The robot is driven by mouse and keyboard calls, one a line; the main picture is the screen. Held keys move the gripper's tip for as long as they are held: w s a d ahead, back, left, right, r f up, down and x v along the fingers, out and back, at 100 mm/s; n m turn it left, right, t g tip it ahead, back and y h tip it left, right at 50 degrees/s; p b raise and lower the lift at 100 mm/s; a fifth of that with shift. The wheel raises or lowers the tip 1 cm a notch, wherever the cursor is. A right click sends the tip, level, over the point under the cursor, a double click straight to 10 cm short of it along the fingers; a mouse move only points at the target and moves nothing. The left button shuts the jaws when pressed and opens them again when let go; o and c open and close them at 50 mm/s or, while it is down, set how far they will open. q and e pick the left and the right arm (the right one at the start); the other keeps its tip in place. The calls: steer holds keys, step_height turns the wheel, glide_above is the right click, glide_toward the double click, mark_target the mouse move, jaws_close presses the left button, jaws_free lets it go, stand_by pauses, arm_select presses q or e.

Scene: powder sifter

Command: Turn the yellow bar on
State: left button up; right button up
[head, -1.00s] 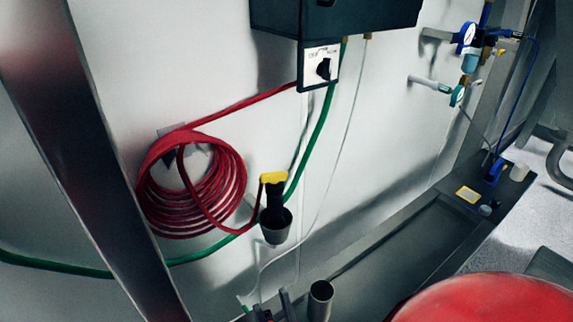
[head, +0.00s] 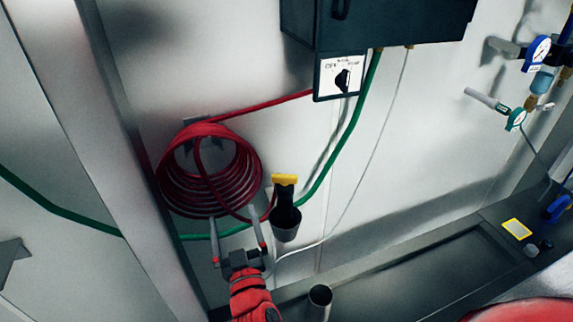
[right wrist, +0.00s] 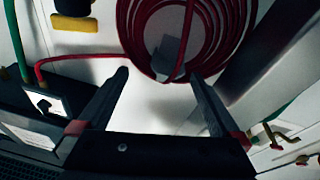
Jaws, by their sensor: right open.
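A yellow bar (head: 285,179) tops a black piece (head: 285,210) that stands in a dark cup-like holder against the white wall in the head view. In the right wrist view the yellow bar (right wrist: 75,23) shows at the upper left. My right gripper (head: 236,224) is open and empty, below and left of the bar and just under the coiled hose. In the right wrist view its two fingers (right wrist: 158,76) are spread wide, with bare wall and the hose coil beyond them. They do not touch the bar. My left gripper is out of view.
A red hose coil (head: 207,170) hangs left of the bar. A dark box with a switch panel (head: 340,78) is above. A green hose (head: 345,140) runs behind the bar. Gauges (head: 540,48) are at the upper right. An upright metal pipe (head: 320,301) stands below.

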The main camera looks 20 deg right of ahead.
steer(key=s+d+m+g+h, duration=0.3)
steer(key=d+m+g+h, duration=0.1)
steer(key=d+m+h, duration=0.4)
steer(key=n+y+b, duration=0.1)
steer(key=b, duration=0.3)
glide_toward(285, 180)
steer(key=x, duration=0.3)
steer(key=shift+p+x, duration=0.85)
steer(key=shift+x, duration=0.2)
steer(key=p+x, duration=0.3)
steer(key=x, duration=0.4)
steer(key=shift+w, duration=0.3)
steer(key=shift+w+d, duration=0.3)
steer(key=shift+w, duration=0.3)
